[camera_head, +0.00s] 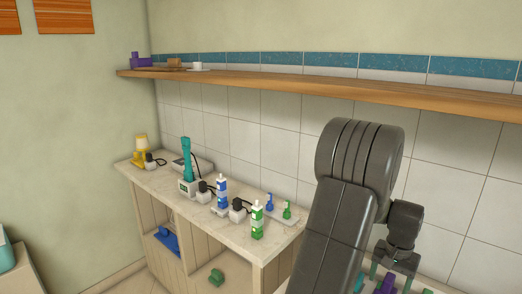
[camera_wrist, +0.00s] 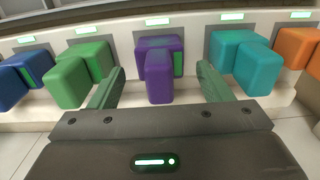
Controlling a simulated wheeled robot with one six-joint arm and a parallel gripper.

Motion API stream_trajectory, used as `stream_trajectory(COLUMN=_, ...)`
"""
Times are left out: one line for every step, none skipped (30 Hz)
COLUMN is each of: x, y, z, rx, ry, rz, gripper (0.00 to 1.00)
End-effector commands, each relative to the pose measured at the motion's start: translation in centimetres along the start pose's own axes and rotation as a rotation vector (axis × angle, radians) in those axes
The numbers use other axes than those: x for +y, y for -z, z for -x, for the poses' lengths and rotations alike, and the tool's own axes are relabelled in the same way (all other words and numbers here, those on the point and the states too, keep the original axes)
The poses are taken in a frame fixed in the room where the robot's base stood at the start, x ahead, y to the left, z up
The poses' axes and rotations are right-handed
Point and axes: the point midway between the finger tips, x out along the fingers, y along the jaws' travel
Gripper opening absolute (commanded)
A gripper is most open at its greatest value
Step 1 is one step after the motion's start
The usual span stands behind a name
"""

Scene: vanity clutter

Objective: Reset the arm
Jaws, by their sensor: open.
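My gripper (camera_wrist: 160,85) is open in the wrist view, with its two green-grey fingers spread apart. A purple block-shaped piece (camera_wrist: 160,76) shows between and beyond the fingers, with a visible gap on both sides. In the head view my dark arm rises at the right, and my gripper (camera_head: 396,262) hangs at its end, pointing down. The purple piece (camera_head: 387,284) shows just below it at the bottom edge. The lower parts of the fingers are hard to make out there.
In the wrist view, blue (camera_wrist: 28,78), green (camera_wrist: 82,74), teal (camera_wrist: 243,62) and orange (camera_wrist: 300,50) pieces stand in a row beside the purple one. A wooden shelf (camera_head: 330,88) runs along the wall.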

Motion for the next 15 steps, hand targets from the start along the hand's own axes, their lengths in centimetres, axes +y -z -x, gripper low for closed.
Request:
stream_trajectory(x=0.0, y=-0.1, z=0.5, rx=-0.001, ry=0.000, rz=0.000, gripper=0.72)
stream_trajectory(x=0.0, y=-0.1, z=0.7, rx=0.000, ry=0.000, rz=0.000, gripper=0.72)
stream_trajectory(x=0.0, y=0.0, z=1.0, rx=-0.001, ry=0.000, rz=0.000, gripper=0.72)
stream_trajectory(x=0.0, y=-0.1, z=1.2, rx=-0.001, ry=0.000, rz=0.000, gripper=0.72)
stream_trajectory(x=0.0, y=-0.1, z=1.3, rx=-0.002, ry=0.000, rz=0.000, gripper=0.72)
stream_trajectory(x=0.0, y=-0.1, z=1.4, rx=-0.003, ry=0.000, rz=0.000, gripper=0.72)
stream_trajectory(x=0.0, y=-0.1, z=1.5, rx=-0.003, ry=0.000, rz=0.000, gripper=0.72)
stream_trajectory(x=0.0, y=-0.1, z=1.5, rx=-0.003, ry=0.000, rz=0.000, gripper=0.72)
stream_trajectory(x=0.0, y=-0.1, z=1.6, rx=-0.003, ry=0.000, rz=0.000, gripper=0.72)
stream_trajectory(x=0.0, y=-0.1, z=1.6, rx=-0.003, ry=0.000, rz=0.000, gripper=0.72)
stream_trajectory(x=0.0, y=-0.1, z=1.6, rx=-0.003, ry=0.000, rz=0.000, gripper=0.72)
stream_trajectory(x=0.0, y=-0.1, z=1.6, rx=-0.003, ry=0.000, rz=0.000, gripper=0.72)
stream_trajectory(x=0.0, y=-0.1, z=1.6, rx=-0.003, ry=0.000, rz=0.000, gripper=0.72)
stream_trajectory(x=0.0, y=-0.1, z=1.6, rx=-0.003, ry=0.000, rz=0.000, gripper=0.72)
stream_trajectory(x=0.0, y=-0.1, z=1.6, rx=-0.003, ry=0.000, rz=0.000, gripper=0.72)
